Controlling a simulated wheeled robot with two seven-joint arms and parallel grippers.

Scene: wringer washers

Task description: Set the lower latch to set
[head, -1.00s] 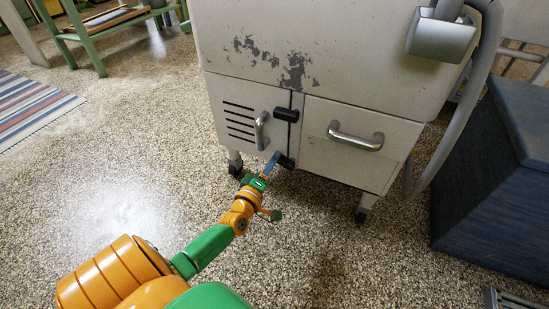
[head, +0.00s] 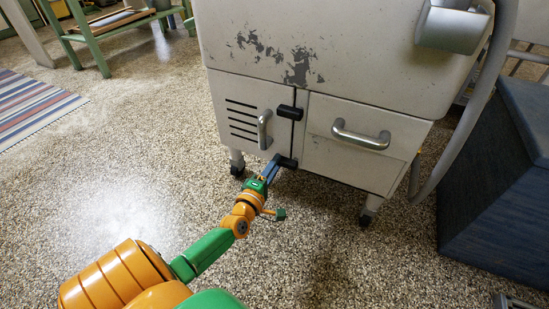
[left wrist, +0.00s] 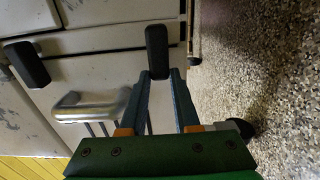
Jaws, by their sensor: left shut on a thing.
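The lower latch (head: 288,162) is a small black bar low on the front of the pale washer cabinet (head: 350,165), at the seam between its left door and right drawer. In the left wrist view the lower latch (left wrist: 157,48) lies across that seam. My left gripper (head: 274,166) reaches it from below left. In the left wrist view its two blue fingers (left wrist: 160,78) are shut on the latch's near end, one on each side. The fingers partly hide the latch in the head view. My right gripper is not in view.
An upper black latch (head: 290,112) sits above on the same seam. A door handle (head: 264,130) and a drawer handle (head: 361,136) stick out on either side. A grey hose and a dark blue box (head: 500,180) stand at the right. The speckled floor in front is mostly clear.

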